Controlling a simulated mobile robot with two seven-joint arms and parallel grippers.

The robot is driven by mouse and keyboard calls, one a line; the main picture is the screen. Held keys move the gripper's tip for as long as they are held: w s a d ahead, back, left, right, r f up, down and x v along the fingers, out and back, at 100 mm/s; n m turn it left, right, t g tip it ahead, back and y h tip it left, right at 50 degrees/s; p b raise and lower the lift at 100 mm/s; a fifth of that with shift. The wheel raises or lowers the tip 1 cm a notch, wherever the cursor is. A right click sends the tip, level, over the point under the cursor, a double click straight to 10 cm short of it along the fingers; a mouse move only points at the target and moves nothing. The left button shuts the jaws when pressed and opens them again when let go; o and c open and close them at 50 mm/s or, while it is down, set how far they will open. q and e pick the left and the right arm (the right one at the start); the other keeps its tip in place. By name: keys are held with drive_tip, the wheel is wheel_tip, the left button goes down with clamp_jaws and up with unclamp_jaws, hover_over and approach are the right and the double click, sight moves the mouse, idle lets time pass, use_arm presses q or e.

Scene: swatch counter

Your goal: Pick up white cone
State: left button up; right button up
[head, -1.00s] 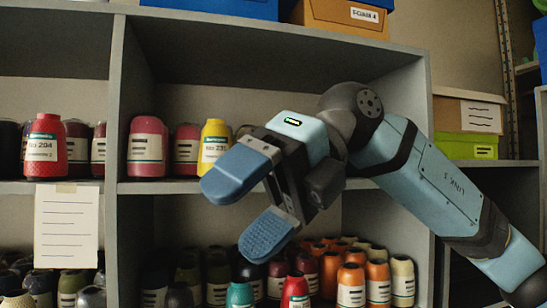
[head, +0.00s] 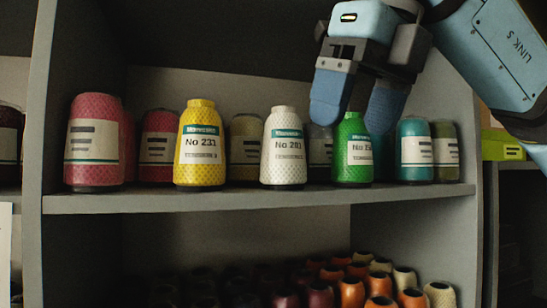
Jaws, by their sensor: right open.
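The white cone (head: 283,148), labelled No 201, stands upright on the middle shelf between a yellow cone and a green cone. Its front is unobstructed. My right gripper (head: 356,112) hangs above and to the right of it with fingers pointing down. The gripper is open, and nothing is held in it. Its fingertips are close to the top of the green cone (head: 352,155); whether they touch it I cannot tell. My left gripper is out of view.
The yellow cone (head: 200,146) and a pink cone (head: 94,145) stand to the left. A teal cone (head: 414,150) stands to the right, and more cones line the back. The shelf board (head: 250,200) has a narrow bare front edge. Several cones fill the dark lower shelf.

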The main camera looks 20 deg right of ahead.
sight(290, 117)
drive_tip(key=w+a, duration=0.1)
drive_tip(key=w, duration=0.1)
drive_tip(key=w+p, duration=0.1)
drive_tip(key=w, duration=0.1)
drive_tip(key=w+a+p, duration=0.1)
drive_tip(key=w, duration=0.1)
drive_tip(key=shift+w+a+r, duration=0.1)
drive_tip(key=shift+w+a, duration=0.25)
drive_tip(key=shift+w, duration=0.05)
drive_tip(key=w, duration=0.1)
drive_tip(key=w+a+p, duration=0.1)
drive_tip(key=w, duration=0.2)
drive_tip(key=shift+a+f+p, duration=0.25)
drive_tip(key=shift+f+p, duration=0.05)
drive_tip(key=shift+f, duration=0.3)
drive_tip(key=shift+s+d, duration=0.1)
drive_tip(key=shift+s, duration=0.1)
drive_tip(key=shift+c, duration=0.8)
drive_tip(key=c, duration=0.9)
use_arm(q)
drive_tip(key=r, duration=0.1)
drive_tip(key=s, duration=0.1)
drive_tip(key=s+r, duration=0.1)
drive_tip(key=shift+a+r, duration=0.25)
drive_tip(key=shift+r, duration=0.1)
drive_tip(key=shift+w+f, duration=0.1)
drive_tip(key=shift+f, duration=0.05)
